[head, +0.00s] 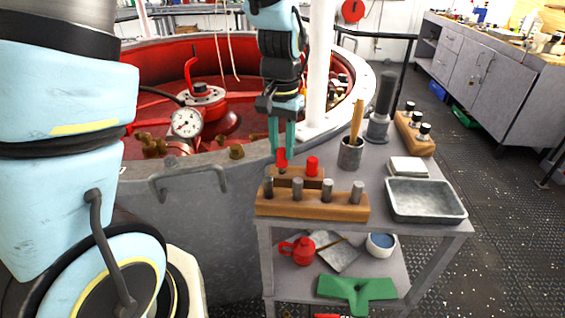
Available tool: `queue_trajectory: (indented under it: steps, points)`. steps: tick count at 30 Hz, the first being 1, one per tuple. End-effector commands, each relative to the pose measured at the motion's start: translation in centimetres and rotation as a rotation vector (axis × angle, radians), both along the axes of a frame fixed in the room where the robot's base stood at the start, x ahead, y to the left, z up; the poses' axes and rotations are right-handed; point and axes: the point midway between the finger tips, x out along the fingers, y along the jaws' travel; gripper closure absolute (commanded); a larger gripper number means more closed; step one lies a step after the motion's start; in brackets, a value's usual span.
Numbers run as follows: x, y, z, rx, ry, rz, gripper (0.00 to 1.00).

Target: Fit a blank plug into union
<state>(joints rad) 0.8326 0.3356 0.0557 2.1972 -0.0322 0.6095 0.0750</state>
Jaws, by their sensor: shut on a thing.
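My gripper (282,147) points straight down over the left end of a small wooden block (298,183) on the grey cart. Its green fingers are shut on a red plug (282,158). The plug is at the block's left end; I cannot tell whether it is still seated there or just above it. A second red plug (312,166) stands upright at the block's right side. I cannot tell which fitting is the union. Brass fittings (236,152) sit along the near side of the red-lined round vessel, with more (150,146) near a pressure gauge (186,122).
A wooden rack (312,205) with several grey pins stands at the cart's front. A grey tray (427,200), a cup (351,153) with a wooden handle and a dark cylinder (384,95) stand to the right. A grab handle (188,180) juts from the vessel wall.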

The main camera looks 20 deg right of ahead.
Motion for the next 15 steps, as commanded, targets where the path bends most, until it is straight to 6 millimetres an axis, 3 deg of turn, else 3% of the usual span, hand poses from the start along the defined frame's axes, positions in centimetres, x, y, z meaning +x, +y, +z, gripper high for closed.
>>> queue_trajectory:
  steps: [15]
  points:
    - [0.0, 0.0, 1.9, -0.001, -0.001, 0.0, 1.0]
